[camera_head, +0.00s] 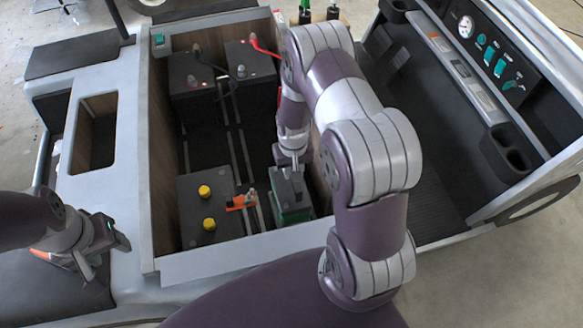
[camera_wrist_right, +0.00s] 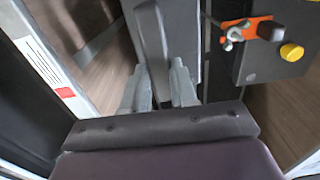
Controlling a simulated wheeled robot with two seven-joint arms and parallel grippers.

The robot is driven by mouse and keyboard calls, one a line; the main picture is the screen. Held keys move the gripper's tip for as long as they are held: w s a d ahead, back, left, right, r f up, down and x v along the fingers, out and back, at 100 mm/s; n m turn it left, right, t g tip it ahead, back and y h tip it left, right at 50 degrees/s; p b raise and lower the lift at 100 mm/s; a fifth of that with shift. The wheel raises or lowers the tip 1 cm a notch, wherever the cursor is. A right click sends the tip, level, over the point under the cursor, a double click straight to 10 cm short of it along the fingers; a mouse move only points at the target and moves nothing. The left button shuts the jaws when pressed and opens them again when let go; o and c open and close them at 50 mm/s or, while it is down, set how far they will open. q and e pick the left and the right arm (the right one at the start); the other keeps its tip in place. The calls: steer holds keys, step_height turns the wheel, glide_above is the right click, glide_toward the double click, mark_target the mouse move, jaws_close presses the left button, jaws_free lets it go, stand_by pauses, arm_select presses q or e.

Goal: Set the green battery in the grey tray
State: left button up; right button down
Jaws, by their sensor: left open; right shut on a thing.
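The green battery (camera_head: 296,214) stands in the front right of the open cart bay, with a dark top and green lower sides. My right gripper (camera_head: 293,165) is at its top, shut on its handle. In the right wrist view the gripper (camera_wrist_right: 160,95) has its fingers on either side of the dark handle bar (camera_wrist_right: 152,40). The battery's underside is hidden. I cannot make out the grey tray under or around it, nor whether the battery rests on anything. My left gripper (camera_head: 104,256) is open and empty over the dark seat at the left.
A dark battery with yellow caps (camera_head: 205,208) stands left of the green battery, with an orange clamp (camera_head: 240,202) between them. Two dark batteries (camera_head: 195,80) with cables stand at the back. The bay's pale front rim (camera_head: 215,258) is close; the bay's middle floor is clear.

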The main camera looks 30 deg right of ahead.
steer(key=shift+r, duration=0.1)
step_height(320, 180, down, 6)
steer(key=b, duration=0.3)
steer(key=shift+r+b, duration=0.1)
steer(key=shift+b, duration=0.2)
steer(key=shift+f, duration=0.3)
steer(key=shift+r, duration=0.1)
stand_by(0.8)
